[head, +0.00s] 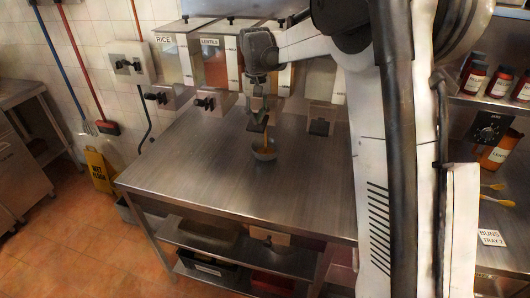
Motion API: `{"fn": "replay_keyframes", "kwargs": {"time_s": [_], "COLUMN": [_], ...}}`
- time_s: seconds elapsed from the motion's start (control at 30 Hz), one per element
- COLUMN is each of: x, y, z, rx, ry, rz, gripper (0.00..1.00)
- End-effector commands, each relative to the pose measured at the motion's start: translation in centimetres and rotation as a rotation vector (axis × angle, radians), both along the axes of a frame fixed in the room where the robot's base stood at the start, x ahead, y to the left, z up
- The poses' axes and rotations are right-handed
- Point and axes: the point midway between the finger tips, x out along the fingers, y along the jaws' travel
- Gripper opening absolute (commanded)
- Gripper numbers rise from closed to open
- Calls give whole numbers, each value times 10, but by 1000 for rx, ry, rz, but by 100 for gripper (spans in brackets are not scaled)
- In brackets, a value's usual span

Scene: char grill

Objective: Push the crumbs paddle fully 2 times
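A row of wall dispensers hangs above the steel table. The left one (170,58) reads RICE and the one beside it (213,70) reads LENTILS. I cannot read a crumbs label. My arm and gripper cover much of the dispensers further right, and I cannot make out the crumbs paddle there. My gripper (258,124) points down in front of this covered part, just above a small grey bowl (264,155) on the table. Something orange-brown (267,141) shows upright between gripper and bowl; I cannot tell whether it touches either. The finger opening is too small to judge.
Dark paddles (205,104) show under the lentils dispenser, and another dark paddle (319,127) sits right of my gripper. The steel table (200,165) is clear around the bowl. Jars (500,82) stand on a right shelf. A yellow floor sign (98,170) stands at left.

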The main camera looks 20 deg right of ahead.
Motion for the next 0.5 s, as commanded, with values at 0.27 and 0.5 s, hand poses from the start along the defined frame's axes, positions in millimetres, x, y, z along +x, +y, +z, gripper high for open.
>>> {"fn": "replay_keyframes", "kwargs": {"time_s": [0.27, 0.5], "x": [0, 0], "y": [1, 1], "z": [-1, 3], "rx": [1, 1], "ry": [1, 1], "rz": [1, 1], "gripper": [0, 0]}}
